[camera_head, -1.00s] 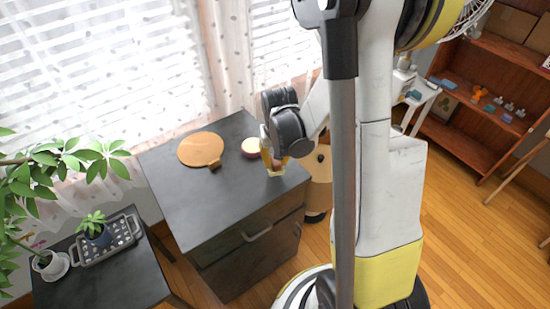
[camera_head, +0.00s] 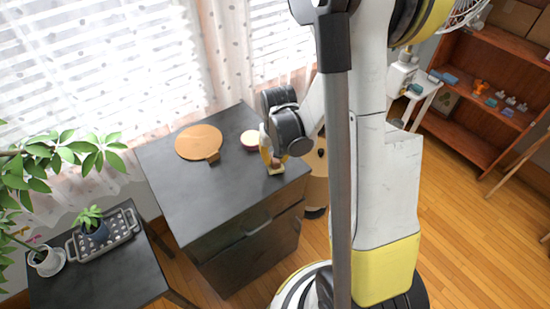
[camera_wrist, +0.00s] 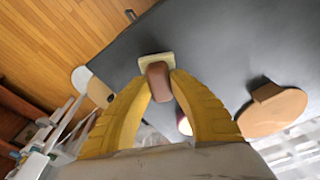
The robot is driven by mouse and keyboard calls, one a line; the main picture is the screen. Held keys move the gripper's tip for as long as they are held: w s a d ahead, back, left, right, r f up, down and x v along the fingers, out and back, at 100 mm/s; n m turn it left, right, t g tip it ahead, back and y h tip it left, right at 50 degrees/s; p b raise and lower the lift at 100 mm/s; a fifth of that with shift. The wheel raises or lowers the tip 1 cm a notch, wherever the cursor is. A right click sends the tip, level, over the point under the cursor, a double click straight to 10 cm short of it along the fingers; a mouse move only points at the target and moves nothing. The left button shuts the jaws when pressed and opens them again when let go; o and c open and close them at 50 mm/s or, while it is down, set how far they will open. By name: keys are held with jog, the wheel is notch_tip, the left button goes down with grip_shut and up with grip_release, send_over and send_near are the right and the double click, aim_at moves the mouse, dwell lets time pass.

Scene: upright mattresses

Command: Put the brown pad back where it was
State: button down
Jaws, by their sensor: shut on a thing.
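The brown pad (camera_wrist: 159,82) is a small rounded brown block between my fingertips in the wrist view. A flat cream piece (camera_wrist: 156,62) lies right against its far side; I cannot tell whether the two are joined. My gripper (camera_wrist: 160,76) has its yellow fingers shut on the brown pad. In the head view my gripper (camera_head: 273,158) points down at the right front corner of the dark cabinet top (camera_head: 215,205). The cream piece (camera_head: 276,170) shows there just under the fingertips, at or very near the surface.
A round tan board (camera_head: 198,142) with a small brown block at its edge lies on the cabinet's back left. A small round cream-topped item (camera_head: 250,140) stands behind my gripper. A plant and grey tray (camera_head: 105,235) stand on a lower table. The cabinet's middle is clear.

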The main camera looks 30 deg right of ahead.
jog(key=shift+f+b, duration=0.3)
jog(key=shift+f, duration=0.1)
jog(key=c, duration=1.2)
grip_release()
jog(key=shift+r, duration=0.15)
notch_tip(320, 180, up, 12)
jog(key=s, duration=0.2)
jog(key=s+a+r+n+t, duration=0.2)
jog(key=s+a+r, duration=0.2)
jog(key=a, duration=0.2)
jog(key=s+a+r+n+t, duration=0.2)
jog(key=s+a+r+t, duration=0.1)
jog(key=a, duration=0.4)
notch_tip(320, 180, up, 2)
jog(key=shift+s+a+t+y, duration=0.25)
jog(key=shift+s+t+y, duration=0.05)
jog(key=shift+s, duration=0.55)
